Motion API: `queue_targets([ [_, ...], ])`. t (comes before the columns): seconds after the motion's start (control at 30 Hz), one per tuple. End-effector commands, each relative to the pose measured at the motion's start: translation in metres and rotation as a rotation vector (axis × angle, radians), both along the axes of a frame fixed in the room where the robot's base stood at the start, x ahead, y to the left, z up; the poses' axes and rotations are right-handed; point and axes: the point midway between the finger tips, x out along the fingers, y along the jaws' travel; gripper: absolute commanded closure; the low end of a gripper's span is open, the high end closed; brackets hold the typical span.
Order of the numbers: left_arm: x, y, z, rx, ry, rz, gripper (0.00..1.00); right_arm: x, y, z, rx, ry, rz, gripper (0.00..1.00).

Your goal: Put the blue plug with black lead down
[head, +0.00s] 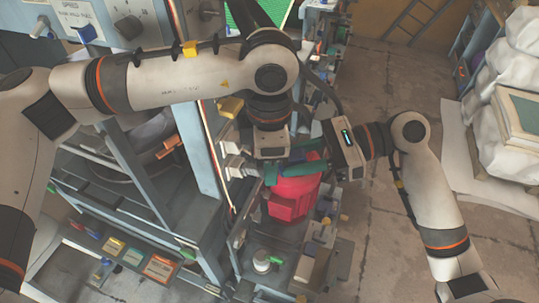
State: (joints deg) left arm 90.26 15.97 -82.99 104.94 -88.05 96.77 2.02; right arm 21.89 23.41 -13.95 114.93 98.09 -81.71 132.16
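My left gripper (269,170) points down at the middle of the head view, above the narrow bench. Its grey hand hides most of its fingers, and I cannot tell what is between them. My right gripper (295,157) reaches in from the right and points left, close beside the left hand. Its dark green fingers look apart, with nothing clear between them. A red object (290,199) is just below the two grippers; I cannot tell if they touch it. I cannot make out the blue plug or its black lead for sure.
The narrow bench (275,246) is cluttered with small parts, among them a white round piece (262,261). A blue-grey machine frame (203,150) stands close on the left. A tray of coloured labels (125,257) is at the lower left. White sacks (513,85) are at the right. Floor between is clear.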

Motion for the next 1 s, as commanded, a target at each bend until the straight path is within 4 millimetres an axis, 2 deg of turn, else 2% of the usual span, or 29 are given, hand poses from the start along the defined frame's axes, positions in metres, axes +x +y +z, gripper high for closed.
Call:
queue_targets([
  [0.03, 0.000, 0.000, 0.000, 0.000, 0.000, 0.000, 0.62, 0.000, 0.000, 0.000, 0.001, 0.000, 0.000, 0.91],
  [0.23, 0.000, 0.000, 0.000, 0.000, 0.000, 0.000, 0.95, 0.000, 0.000, 0.000, 0.001, 0.000, 0.000, 0.91],
  [0.27, 0.000, 0.000, 0.001, 0.000, 0.000, 0.000, 0.96, 0.000, 0.000, 0.000, 0.001, 0.000, 0.000, 0.65],
  [0.3, 0.000, 0.000, 0.000, 0.000, 0.000, 0.000, 1.00, 0.000, 0.000, 0.000, 0.000, 0.000, 0.000, 0.58],
  [0.4, 0.000, 0.000, 0.001, 0.000, 0.000, 0.000, 1.00, 0.000, 0.000, 0.000, 0.000, 0.000, 0.000, 0.42],
  [0.77, 0.000, 0.000, 0.001, 0.000, 0.000, 0.000, 1.00, 0.001, -0.005, 0.001, -0.001, -0.001, -0.002, 0.42],
  [0.87, 0.000, 0.000, 0.001, 0.000, 0.000, 0.000, 1.00, 0.002, -0.018, 0.004, -0.003, 0.000, -0.004, 0.42],
  [1.0, 0.000, 0.000, 0.001, 0.000, 0.000, 0.000, 1.00, 0.005, -0.046, 0.011, -0.006, 0.000, -0.004, 0.42],
])
